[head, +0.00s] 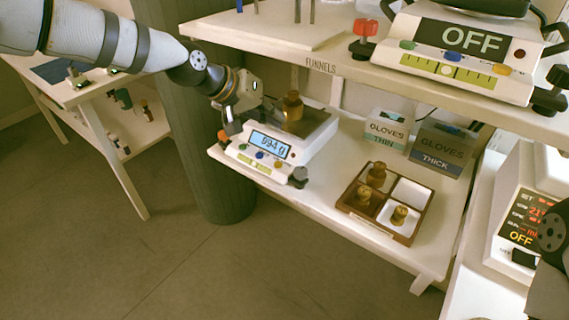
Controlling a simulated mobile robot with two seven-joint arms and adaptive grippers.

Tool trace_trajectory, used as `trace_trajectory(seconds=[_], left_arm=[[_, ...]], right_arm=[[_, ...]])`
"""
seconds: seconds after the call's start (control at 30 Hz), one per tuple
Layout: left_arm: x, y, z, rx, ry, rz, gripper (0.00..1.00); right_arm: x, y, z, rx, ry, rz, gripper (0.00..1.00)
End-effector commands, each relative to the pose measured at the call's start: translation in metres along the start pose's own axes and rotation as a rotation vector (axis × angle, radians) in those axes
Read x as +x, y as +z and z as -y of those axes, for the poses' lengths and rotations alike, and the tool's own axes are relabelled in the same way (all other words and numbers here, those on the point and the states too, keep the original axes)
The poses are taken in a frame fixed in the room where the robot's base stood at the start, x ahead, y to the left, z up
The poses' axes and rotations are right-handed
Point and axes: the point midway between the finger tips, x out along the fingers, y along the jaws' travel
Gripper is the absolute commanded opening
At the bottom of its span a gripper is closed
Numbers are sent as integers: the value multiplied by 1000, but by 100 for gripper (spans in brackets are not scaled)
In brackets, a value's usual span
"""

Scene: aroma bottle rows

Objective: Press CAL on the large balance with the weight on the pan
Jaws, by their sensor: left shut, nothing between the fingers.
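A white balance (258,154) stands on the lower shelf, its blue display lit with a reading in grams whose digits I cannot read surely. Small coloured buttons sit below the display; their labels are too small to read. A brass weight (292,106) stands upright on its pan. My left gripper (230,127) is shut and empty, pointing down at the left front corner of this balance, beside the display. I cannot tell whether the fingertips touch it. Another balance (455,62), with its display reading OFF, stands on the upper shelf.
A wooden tray (409,239) with brass weights lies right of the lit balance. Two glove boxes, thin (385,132) and thick (440,150), stand behind it. The upper shelf (250,41) overhangs the back. A device reading OFF (517,220) stands far right.

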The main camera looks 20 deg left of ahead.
Motion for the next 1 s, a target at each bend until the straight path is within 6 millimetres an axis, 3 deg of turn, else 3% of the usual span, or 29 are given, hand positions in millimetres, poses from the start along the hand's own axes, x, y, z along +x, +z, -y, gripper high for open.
trace_trajectory(seconds=[0.37, 0.7, 1.0], left_arm=[[4, 3, 3, -1, -1, 2, 0], [40, 30, 30, -4, -2, 7, 0], [60, 44, 44, -2, 0, 2, 0]], right_arm=[[3, 1, 0, -1, 0, 7, 45], [29, 13, -1, -2, 3, 70, 45], [41, 18, -1, -3, 5, 98, 45]])
